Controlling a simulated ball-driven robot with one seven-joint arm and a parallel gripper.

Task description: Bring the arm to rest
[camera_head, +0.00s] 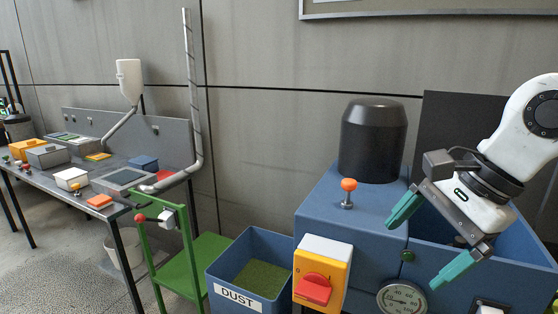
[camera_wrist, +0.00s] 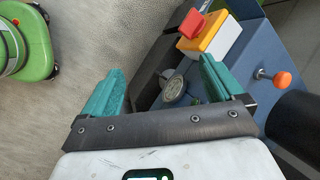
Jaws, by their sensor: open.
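My gripper (camera_head: 428,243) is at the right of the head view, in front of and above the blue machine (camera_head: 330,217). Its two teal fingers are spread wide with nothing between them. In the wrist view my gripper (camera_wrist: 158,88) is also open and empty, with the machine beyond the fingers. My white arm comes in from the right edge of the head view.
The machine has a black motor (camera_head: 373,140), an orange knob (camera_head: 348,185), a yellow box with a red switch (camera_head: 314,290) and a gauge (camera_head: 402,299). A blue DUST bin (camera_head: 228,285) holds green granules. A green stand (camera_head: 185,262) and cluttered workbench (camera_head: 75,180) are left.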

